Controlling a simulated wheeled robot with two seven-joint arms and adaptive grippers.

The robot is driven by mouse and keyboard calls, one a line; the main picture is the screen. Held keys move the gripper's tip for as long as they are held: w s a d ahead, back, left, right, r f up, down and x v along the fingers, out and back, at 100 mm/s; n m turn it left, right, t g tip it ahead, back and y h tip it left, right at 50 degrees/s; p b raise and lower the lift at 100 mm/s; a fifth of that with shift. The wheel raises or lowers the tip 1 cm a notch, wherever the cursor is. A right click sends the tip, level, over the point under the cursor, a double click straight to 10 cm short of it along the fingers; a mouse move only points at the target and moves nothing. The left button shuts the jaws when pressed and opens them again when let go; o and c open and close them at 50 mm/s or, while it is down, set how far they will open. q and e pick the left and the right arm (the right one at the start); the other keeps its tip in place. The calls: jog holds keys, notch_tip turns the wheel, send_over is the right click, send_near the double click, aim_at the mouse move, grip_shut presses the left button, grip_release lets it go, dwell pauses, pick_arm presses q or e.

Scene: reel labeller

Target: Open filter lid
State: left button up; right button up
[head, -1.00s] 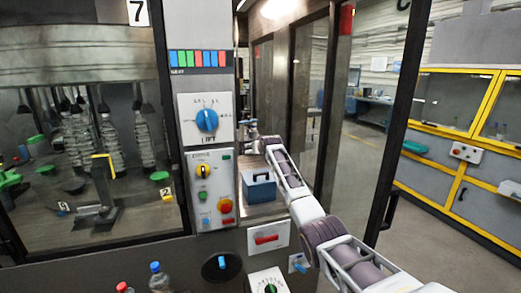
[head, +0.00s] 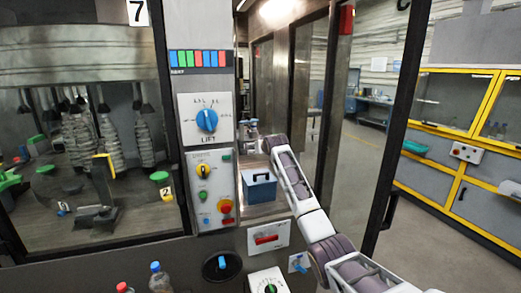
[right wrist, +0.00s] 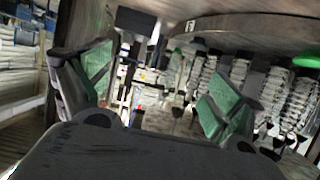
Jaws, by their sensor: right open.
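A blue-grey box-like cover with a dark handle on top (head: 259,187) sits in the recess right of the control panel. It looks like the filter lid, and it appears closed. My right gripper (head: 250,128) is small in the head view, behind and above this cover and apart from it. In the right wrist view my right gripper (right wrist: 160,90) is open, its two green-padded fingers wide apart with nothing between them. The cover cannot be made out in the right wrist view. My left gripper is not in view.
The control panel (head: 212,190) with knobs and buttons stands just left of the cover. A glass door frame (head: 400,110) rises to the right of my arm. Two bottles (head: 160,277) stand low in front.

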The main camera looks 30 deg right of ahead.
jog(key=shift+v, duration=1.4)
jog(key=shift+s+f, duration=0.1)
jog(key=shift+f, duration=0.05)
